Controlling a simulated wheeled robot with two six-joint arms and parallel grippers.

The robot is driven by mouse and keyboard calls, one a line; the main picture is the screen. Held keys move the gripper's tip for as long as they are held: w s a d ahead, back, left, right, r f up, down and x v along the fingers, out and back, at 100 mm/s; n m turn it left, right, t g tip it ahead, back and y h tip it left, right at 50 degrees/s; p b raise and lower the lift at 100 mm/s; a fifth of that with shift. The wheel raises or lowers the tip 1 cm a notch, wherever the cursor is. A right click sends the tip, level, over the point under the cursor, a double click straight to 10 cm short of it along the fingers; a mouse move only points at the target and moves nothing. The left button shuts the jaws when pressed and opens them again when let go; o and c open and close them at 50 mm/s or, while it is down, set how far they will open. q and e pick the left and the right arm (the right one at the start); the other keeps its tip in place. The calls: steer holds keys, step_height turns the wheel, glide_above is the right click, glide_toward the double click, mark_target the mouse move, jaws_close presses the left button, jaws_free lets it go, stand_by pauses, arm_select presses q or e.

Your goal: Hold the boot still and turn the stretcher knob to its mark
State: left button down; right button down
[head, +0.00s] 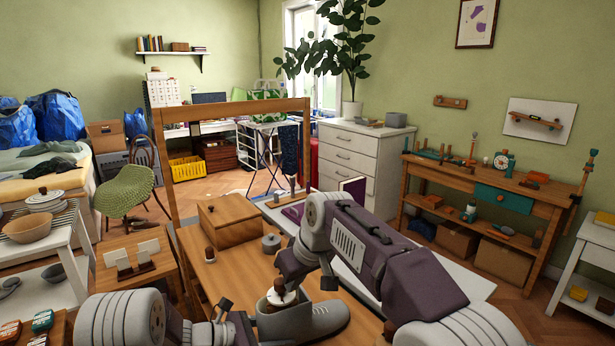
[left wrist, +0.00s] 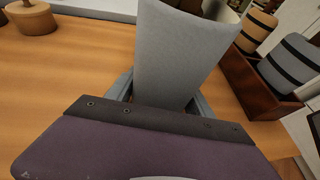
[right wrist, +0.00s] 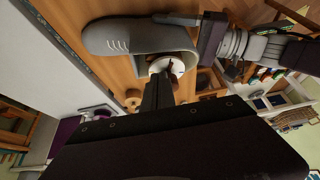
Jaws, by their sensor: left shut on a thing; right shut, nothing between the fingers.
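The grey boot (head: 322,318) stands on the wooden table with its toe to the right in the head view. My left gripper (head: 250,328) is shut on the boot's upright grey shaft, which rises between the fingers in the left wrist view (left wrist: 182,60). The stretcher's white dial (head: 281,297) sits in the boot's opening and also shows in the right wrist view (right wrist: 175,66). My right gripper (right wrist: 160,76) is shut and empty, its tips at or just above the dial; I cannot tell if they touch. The fingers hide part of the dial, and its mark is too small to read.
A wooden box (head: 230,222), a grey cylinder (head: 270,244) and a wooden peg (head: 209,254) stand farther back on the table. A dark tray (left wrist: 245,88) with banded rolls lies beyond the boot in the left wrist view. A wooden frame (head: 160,165) rises at the back.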

steer(key=shift+w+a, duration=0.1)
steer(key=shift+a, duration=0.2)
steer(key=shift+s+a, duration=0.5)
steer(key=shift+a, duration=0.15)
stand_by(0.5)
step_height(320, 180, up, 6)
steer(key=shift+s+d, duration=0.15)
steer(key=shift+s, duration=0.05)
stand_by(0.7)
